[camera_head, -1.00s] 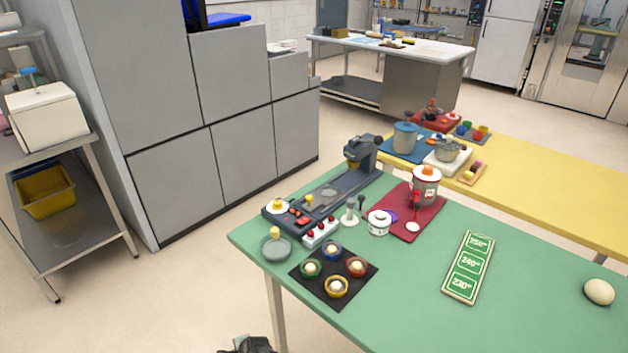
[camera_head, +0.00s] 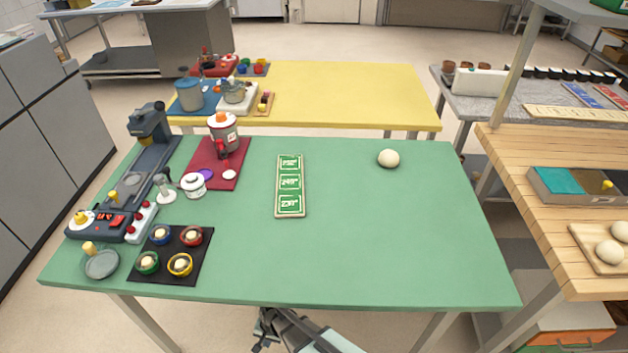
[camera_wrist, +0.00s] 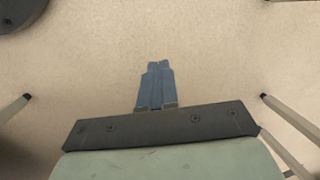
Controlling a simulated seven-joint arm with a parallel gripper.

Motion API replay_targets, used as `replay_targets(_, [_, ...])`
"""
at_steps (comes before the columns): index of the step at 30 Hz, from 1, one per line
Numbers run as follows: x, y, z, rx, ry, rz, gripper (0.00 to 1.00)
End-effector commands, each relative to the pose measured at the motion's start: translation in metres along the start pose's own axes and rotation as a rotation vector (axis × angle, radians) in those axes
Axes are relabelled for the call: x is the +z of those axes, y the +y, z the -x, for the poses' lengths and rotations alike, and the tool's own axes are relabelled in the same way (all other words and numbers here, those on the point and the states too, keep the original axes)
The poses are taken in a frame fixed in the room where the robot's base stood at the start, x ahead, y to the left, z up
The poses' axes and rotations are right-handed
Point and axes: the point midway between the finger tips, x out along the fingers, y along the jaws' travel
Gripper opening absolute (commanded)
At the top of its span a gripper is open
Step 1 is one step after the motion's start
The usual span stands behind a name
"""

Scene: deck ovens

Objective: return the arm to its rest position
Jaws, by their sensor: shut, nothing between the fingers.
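My gripper (camera_head: 262,332) shows at the bottom of the head view, low in front of the green table's near edge. In the wrist view its two blue fingers (camera_wrist: 157,68) lie together, shut and empty, pointing over bare beige floor. Part of my arm shows beside it in the head view, cut off by the lower edge of the picture.
The green table (camera_head: 380,250) carries a black mat (camera_head: 160,272) with several small bowls, a green number board (camera_head: 290,185) and a pale ball (camera_head: 388,158). A wooden counter (camera_head: 530,150) stands at right. Table legs flank the wrist view; the floor between is clear.

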Motion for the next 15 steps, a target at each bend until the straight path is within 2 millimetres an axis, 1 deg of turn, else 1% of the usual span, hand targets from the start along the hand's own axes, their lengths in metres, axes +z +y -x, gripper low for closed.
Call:
replay_targets(1, [-0.002, 0.024, 0.006, 0.019, -0.009, -0.002, 0.0])
replay_targets(2, [-0.004, 0.035, 0.008, 0.03, -0.015, 0.002, 0.0])
replay_targets(3, [-0.004, 0.051, 0.011, 0.046, -0.026, 0.006, 0.0])
replay_targets(5, [-0.005, 0.075, 0.015, 0.067, -0.04, 0.012, 0.0])
replay_targets(6, [-0.005, 0.09, 0.018, 0.081, -0.052, 0.017, 0.0])
replay_targets(8, [-0.004, 0.113, 0.023, 0.1, -0.07, 0.022, 0.0])
replay_targets(9, [-0.002, 0.128, 0.026, 0.113, -0.083, 0.026, 0.0])
replay_targets(15, [0.012, 0.198, 0.043, 0.165, -0.157, 0.044, 0.0])
